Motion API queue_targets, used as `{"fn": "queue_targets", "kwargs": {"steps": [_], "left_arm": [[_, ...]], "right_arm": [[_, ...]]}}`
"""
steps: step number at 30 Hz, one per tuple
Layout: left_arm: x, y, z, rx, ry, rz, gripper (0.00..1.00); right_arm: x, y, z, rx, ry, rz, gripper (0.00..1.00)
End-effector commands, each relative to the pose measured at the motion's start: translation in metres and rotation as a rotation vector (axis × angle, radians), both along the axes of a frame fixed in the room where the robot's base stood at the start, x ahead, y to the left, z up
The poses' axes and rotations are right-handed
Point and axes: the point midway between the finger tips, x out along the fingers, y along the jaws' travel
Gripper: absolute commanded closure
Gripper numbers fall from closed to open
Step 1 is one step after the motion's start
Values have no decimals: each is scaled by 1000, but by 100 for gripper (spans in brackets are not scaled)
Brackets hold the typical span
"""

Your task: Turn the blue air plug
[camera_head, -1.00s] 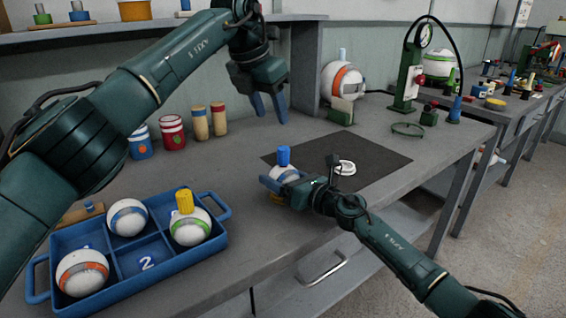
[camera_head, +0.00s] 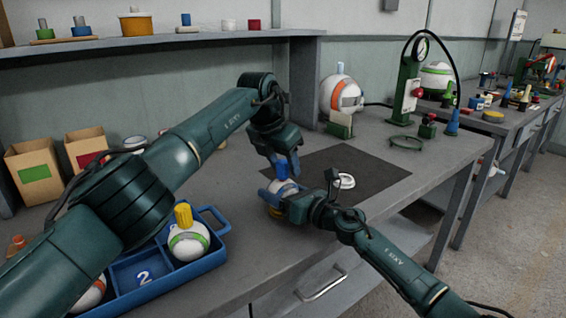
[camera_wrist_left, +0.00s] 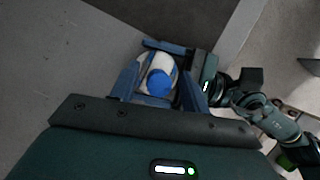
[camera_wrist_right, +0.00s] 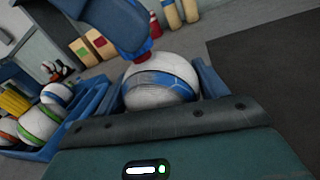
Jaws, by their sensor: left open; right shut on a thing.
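The blue air plug (camera_head: 282,170) stands on top of a white ball with a blue band (camera_wrist_right: 160,82). My right gripper (camera_wrist_right: 160,90) is shut on this ball, one finger on each side, beside the dark mat. My left gripper (camera_head: 282,162) is open and comes down from above at the plug. In the left wrist view the round blue plug (camera_wrist_left: 158,82) lies between the open left fingers (camera_wrist_left: 157,85). Whether a finger touches the plug I cannot tell. In the right wrist view a left finger hides most of the plug.
The blue tray (camera_head: 212,255) at the lower left holds a green-banded ball (camera_head: 188,242) with a yellow plug; my left arm covers part of it. A white ring (camera_head: 346,181) lies on the dark mat (camera_head: 375,178). A green gauge stand (camera_head: 407,85) stands behind the mat.

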Motion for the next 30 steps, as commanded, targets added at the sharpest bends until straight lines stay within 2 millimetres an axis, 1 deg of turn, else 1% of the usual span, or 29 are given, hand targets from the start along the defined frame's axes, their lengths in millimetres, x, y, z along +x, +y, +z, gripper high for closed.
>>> {"fn": "queue_targets", "kwargs": {"steps": [8, 24, 30], "left_arm": [[0, 0, -1, 1, 1, 0, 54], [0, 0, -1, 0, 1, 1, 98], [0, 0, -1, 2, 5, -39, 99]], "right_arm": [[0, 0, -1, -1, 1, -1, 52], [0, 0, -1, -1, 1, -1, 52], [0, 0, -1, -1, 1, -1, 52]]}}
